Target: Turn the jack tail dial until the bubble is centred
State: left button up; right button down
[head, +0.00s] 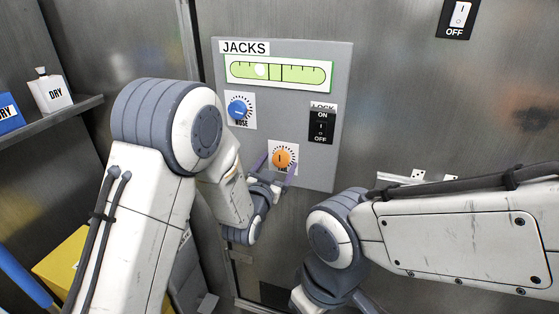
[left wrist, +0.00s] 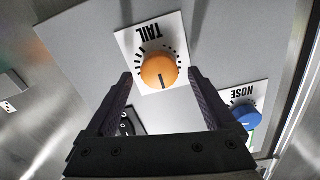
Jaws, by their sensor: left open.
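The orange tail dial (head: 282,158) is low on the grey JACKS panel (head: 225,150). Its dark pointer mark shows in the left wrist view (left wrist: 159,71), pointing toward the gripper's base there. The green bubble level (head: 310,75) is at the panel's top. Its pale bubble (head: 261,70) sits left of the centre marks. My left gripper (head: 275,167) is open, with one finger on either side of the tail dial; whether they touch it I cannot tell. Its fingers also show in the left wrist view (left wrist: 160,79). My right arm is low at right, its gripper out of view.
The blue nose dial (head: 238,108) is up and left of the tail dial. A black lock switch (head: 321,127) marked ON and OFF is to the right. Another ON/OFF switch (head: 459,17) is on the wall. A shelf (head: 60,118) with a DRY bottle (head: 51,91) is at left.

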pick_arm(q)
jog(key=shift+w+d, duration=0.25)
jog(key=shift+w, duration=0.45)
jog(key=c, duration=1.4)
jog(key=shift+f+n+b, duration=0.15)
jog(key=shift+n+b, duration=0.55)
jog(key=shift+b, duration=0.1)
jog(key=n+b, duration=0.6)
jog(key=shift+a, duration=0.1)
jog(key=n+b, duration=0.3)
jog(key=n, duration=0.1)
jog(key=shift+f, duration=0.1)
jog(key=shift+a+n+b, duration=0.1)
jog(key=shift+n+b, duration=1.25)
jog(key=shift+n, duration=0.25)
